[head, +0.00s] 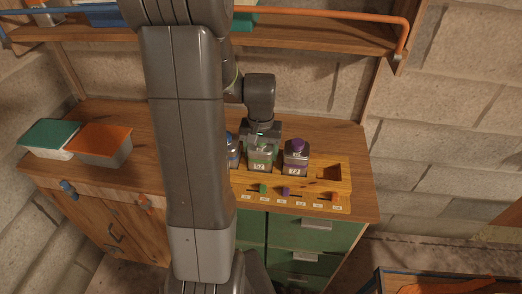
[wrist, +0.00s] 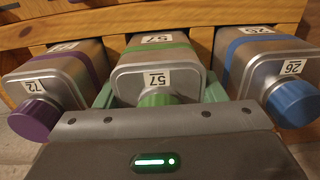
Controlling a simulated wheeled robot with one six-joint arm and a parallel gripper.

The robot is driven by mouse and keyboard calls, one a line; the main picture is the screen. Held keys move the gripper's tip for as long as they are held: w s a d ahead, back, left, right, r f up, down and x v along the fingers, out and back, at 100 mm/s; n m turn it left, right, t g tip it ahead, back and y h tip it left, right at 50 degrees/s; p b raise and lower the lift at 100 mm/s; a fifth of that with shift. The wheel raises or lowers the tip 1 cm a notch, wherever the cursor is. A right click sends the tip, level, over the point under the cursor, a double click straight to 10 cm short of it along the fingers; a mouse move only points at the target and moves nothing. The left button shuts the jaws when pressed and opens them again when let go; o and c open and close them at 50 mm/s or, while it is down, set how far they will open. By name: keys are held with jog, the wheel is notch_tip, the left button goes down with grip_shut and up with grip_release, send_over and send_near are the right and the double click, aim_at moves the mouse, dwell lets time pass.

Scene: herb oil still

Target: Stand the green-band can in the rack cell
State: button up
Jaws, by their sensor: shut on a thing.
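The green-band can (head: 260,157) is a grey metal can with a green cap and a label reading 57. It is upright in the wooden rack (head: 345,188), between the blue-band can (head: 233,152) and the purple-band can (head: 295,158). My gripper (head: 261,138) reaches down from above and is shut on the green-band can. In the wrist view the green-band can (wrist: 158,66) sits between the pale green fingers. Its base is hidden there, and I cannot tell whether it is slightly raised. An empty square rack cell (head: 332,174) shows at the right end.
In the wrist view the purple-band can (wrist: 62,75) and blue-band can (wrist: 262,65) stand close on both sides. Small coloured blocks and labels line the rack's front. A teal-topped box (head: 50,138) and an orange-topped box (head: 100,143) are at left. A shelf (head: 310,36) crosses above.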

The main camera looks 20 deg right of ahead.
dwell(0.3)
jog(key=o, duration=1.5)
notch_tip(320, 180, up, 14)
jog(key=shift+f, duration=0.3)
notch_tip(320, 180, down, 14)
jog(key=shift+r, duration=0.4)
